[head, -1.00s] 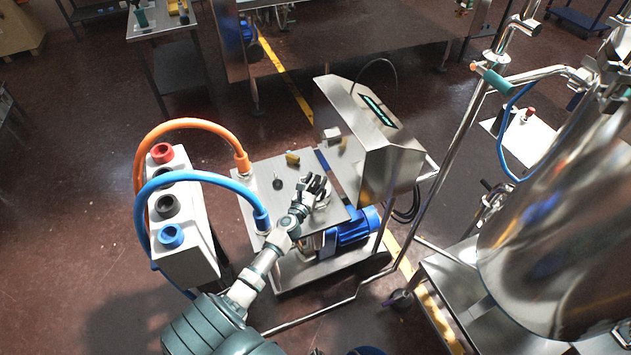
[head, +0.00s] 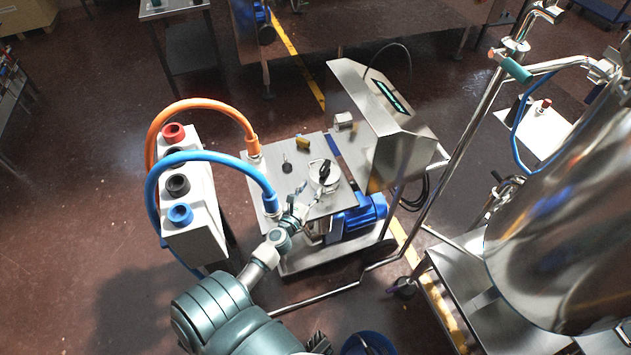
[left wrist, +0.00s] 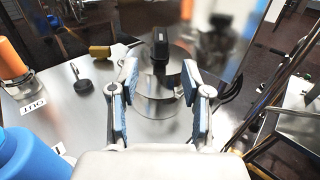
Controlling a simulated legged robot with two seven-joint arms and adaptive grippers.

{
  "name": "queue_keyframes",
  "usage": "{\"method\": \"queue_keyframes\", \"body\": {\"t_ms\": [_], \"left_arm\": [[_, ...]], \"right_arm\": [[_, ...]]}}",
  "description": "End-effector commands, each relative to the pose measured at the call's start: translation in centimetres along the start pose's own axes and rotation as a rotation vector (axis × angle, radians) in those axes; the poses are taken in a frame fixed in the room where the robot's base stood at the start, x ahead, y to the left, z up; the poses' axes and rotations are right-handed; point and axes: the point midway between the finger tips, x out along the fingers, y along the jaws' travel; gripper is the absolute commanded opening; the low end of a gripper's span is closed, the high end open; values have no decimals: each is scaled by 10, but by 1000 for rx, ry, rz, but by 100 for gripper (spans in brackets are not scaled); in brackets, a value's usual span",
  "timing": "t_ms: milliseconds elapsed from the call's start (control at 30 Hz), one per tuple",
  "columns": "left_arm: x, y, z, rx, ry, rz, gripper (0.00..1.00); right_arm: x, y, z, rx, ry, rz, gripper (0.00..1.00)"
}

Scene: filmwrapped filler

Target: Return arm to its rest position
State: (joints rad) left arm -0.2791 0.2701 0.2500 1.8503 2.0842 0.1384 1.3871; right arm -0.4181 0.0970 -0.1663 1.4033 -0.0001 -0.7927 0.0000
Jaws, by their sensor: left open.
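My left arm reaches in from the lower left in the head view. Its left gripper (head: 309,194) is open and empty, just short of a round steel piece with a black handle (head: 324,171) on a steel cart top (head: 313,148). In the left wrist view, the two blue-padded fingers (left wrist: 160,88) are spread apart with nothing between the pads. The black handle (left wrist: 160,44) stands beyond the fingertips, apart from them. My right gripper cannot be made out.
Orange (head: 205,105) and blue hoses (head: 215,158) arch left of the arm, from a white socket box (head: 193,233) to the cart. A slanted steel control box (head: 385,125) stands behind right. A large steel tank (head: 560,240) is at the right. Open floor lies at lower left.

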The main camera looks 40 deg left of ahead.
Motion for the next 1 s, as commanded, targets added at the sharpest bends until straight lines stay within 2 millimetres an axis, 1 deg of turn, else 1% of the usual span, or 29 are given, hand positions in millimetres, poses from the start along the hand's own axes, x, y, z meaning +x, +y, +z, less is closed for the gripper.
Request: {"method": "queue_keyframes", "body": {"t_ms": [100, 567, 667, 767, 833, 867, 900, 967, 1000], "left_arm": [[-3, 0, 0, 1, 1, 0, 48], [-2, 0, 0, 1, 0, -1, 48], [-4, -4, -5, 41, 5, -15, 48], [-10, -23, -24, 211, 24, -75, 48], [-19, -46, -48, 424, 42, -161, 48], [-25, -58, -62, 534, 50, -209, 48], [-35, -76, -83, 692, 60, -285, 48], [-54, -102, -118, 933, 68, -414, 48], [-68, -117, -141, 1084, 67, -504, 48]], "right_arm": [[0, 0, 0, 0, 0, 0, 40], [0, 0, 0, 0, -1, 1, 40], [0, 0, 0, 0, -1, 1, 40], [0, 0, 0, 0, 0, 1, 40], [0, 0, 0, 0, 0, 1, 40], [0, 0, 0, 0, 0, 1, 40], [0, 0, 0, 0, 0, 1, 40], [0, 0, 0, 0, 0, 1, 40], [0, 0, 0, 0, 0, 1, 40]]}}
